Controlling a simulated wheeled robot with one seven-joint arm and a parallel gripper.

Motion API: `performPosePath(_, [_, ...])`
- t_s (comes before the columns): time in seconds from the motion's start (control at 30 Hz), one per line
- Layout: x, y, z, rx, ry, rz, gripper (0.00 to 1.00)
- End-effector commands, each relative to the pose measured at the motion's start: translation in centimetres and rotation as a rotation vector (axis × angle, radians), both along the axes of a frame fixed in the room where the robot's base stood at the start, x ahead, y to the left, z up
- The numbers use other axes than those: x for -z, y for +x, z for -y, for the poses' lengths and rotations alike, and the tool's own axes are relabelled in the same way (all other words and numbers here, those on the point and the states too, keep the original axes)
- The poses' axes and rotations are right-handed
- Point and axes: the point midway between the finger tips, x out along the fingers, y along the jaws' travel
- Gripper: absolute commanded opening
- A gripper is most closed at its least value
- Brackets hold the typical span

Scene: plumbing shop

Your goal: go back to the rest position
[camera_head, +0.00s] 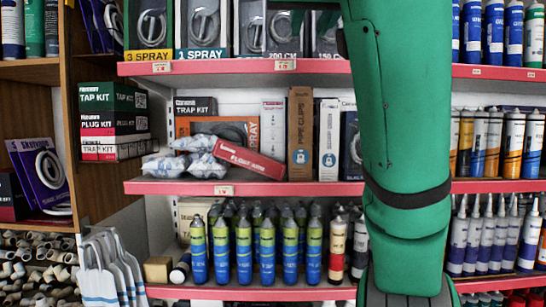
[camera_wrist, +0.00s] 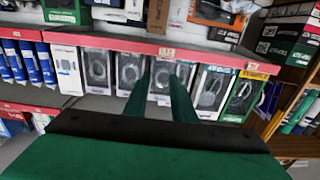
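My gripper (camera_wrist: 160,72) shows in the wrist view as two green fingers standing apart with a gap between them. Nothing is held between the fingers. They point toward a shelf with boxed shower hoses (camera_wrist: 130,72), which appears upside down in this view. I cannot tell whether the fingertips touch the shelf or the boxes. In the head view my green arm runs up through the right of centre and out of the top edge. The task names no object.
Red-edged shelves (camera_head: 300,188) span the head view. They hold boxed kits, a tilted red float arm box (camera_head: 249,161), several blue-green cans (camera_head: 267,250) and sealant tubes (camera_head: 483,145). A wooden cabinet (camera_head: 66,130) stands at left. White bags (camera_head: 110,270) hang below it.

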Motion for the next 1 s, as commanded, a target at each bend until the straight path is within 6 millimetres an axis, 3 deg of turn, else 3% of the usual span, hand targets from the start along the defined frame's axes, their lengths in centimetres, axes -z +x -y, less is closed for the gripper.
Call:
performPosePath(0.37, [4.6, 5.1, 1.3, -0.021, 0.036, -0.009, 0.23])
performPosePath(0.57, [8.8, 8.9, 2.1, -0.039, 0.064, -0.014, 0.23])
performPosePath(0.8, [17.7, 15.1, 2.5, -0.072, 0.119, -0.021, 0.23])
performPosePath(1.0, [26.1, 19.0, 2.7, -0.085, 0.163, -0.026, 0.23])
